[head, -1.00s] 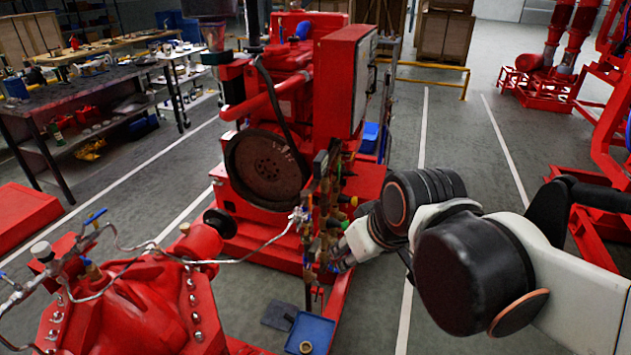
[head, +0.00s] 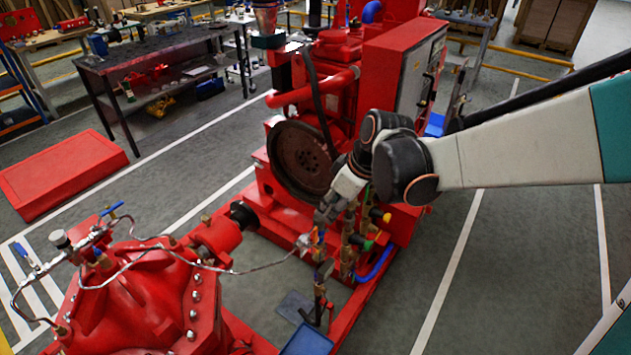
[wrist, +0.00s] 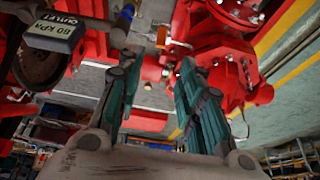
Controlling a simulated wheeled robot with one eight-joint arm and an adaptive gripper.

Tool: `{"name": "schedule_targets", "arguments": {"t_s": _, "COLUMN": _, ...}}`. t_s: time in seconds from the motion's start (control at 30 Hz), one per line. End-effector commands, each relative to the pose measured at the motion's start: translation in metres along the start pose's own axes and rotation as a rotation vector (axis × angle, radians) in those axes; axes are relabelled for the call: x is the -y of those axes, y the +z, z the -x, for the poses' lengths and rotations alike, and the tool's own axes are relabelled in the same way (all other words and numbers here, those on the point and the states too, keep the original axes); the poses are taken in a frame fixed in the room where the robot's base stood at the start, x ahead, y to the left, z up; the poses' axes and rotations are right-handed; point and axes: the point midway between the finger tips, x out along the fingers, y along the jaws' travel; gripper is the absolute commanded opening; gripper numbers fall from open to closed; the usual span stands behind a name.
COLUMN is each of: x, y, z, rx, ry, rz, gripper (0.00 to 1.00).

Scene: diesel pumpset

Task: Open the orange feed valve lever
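The orange feed valve lever (head: 317,237) shows as a small orange piece on the brass pipework in front of the red engine. In the wrist view an orange lever (wrist: 177,43) lies just beyond my fingertips, to the right of the middle. My gripper (head: 323,214) is right above the lever in the head view. In the wrist view my gripper (wrist: 157,58) has its two green-and-black fingers spread, with nothing held between them. I cannot tell whether a fingertip touches the lever.
Brass valves and pipes (head: 348,242) crowd close to my gripper. A thin metal line (head: 250,270) runs to the red pump (head: 140,310). A hanging "OUTLET" tag (wrist: 55,31) is at upper left in the wrist view. Grey floor at right is clear.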

Motion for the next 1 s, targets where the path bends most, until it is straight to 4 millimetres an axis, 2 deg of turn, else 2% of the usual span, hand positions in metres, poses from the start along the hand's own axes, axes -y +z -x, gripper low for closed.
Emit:
{"name": "schedule_targets", "arguments": {"t_s": 0.6, "x": 0.000, "y": 0.001, "z": -0.110, "rx": -0.001, "ry": 0.001, "rz": -0.001, "gripper": 0.34}}
{"name": "schedule_targets", "arguments": {"t_s": 0.8, "x": 0.000, "y": 0.001, "z": -0.129, "rx": -0.001, "ry": 0.002, "rz": -0.002, "gripper": 0.34}}
{"name": "schedule_targets", "arguments": {"t_s": 1.0, "x": 0.000, "y": 0.000, "z": -0.133, "rx": -0.001, "ry": 0.002, "rz": -0.002, "gripper": 0.34}}
